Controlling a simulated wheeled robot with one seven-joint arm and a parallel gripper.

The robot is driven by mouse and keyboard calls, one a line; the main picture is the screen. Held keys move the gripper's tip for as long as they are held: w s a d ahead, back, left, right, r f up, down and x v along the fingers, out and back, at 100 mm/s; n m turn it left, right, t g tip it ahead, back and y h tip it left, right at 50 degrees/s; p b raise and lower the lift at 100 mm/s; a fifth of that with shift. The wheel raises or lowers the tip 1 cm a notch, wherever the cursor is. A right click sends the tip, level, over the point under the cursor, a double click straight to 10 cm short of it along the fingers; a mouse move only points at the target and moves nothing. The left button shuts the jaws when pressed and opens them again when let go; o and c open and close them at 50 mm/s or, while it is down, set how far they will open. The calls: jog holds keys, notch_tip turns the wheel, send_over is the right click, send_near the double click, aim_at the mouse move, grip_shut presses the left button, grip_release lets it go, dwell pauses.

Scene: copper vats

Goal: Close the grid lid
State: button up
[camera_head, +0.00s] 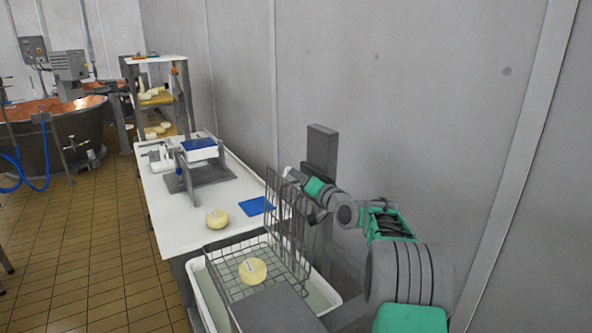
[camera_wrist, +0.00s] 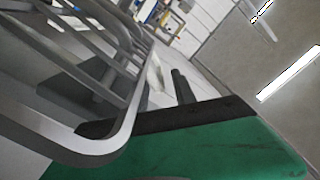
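The grid lid (camera_head: 288,225) is a grey wire mesh panel that stands upright at the right side of a wire basket (camera_head: 225,284). The basket sits in a white tub (camera_head: 203,290), with a pale round cheese (camera_head: 252,271) inside it. My gripper (camera_head: 291,174) is at the upper right of the lid, at its top edge; I cannot tell if it touches. In the wrist view the lid's bars (camera_wrist: 125,120) fill the left side, very close to my green hand. The fingertips do not show clearly, so their opening is hard to tell.
A white table (camera_head: 170,215) beyond the tub carries another cheese (camera_head: 217,218), a blue cloth (camera_head: 256,206) and a grey press-like device (camera_head: 195,165). A wall (camera_head: 400,100) runs close along the right. Open tiled floor (camera_head: 85,250) lies at the left.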

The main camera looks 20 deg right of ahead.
aim_at(289, 169)
jog(key=shift+p+x, duration=0.3)
jog(key=shift+x, duration=1.3)
jog(key=shift+c, duration=0.4)
grip_shut()
jog(key=shift+d, duration=0.1)
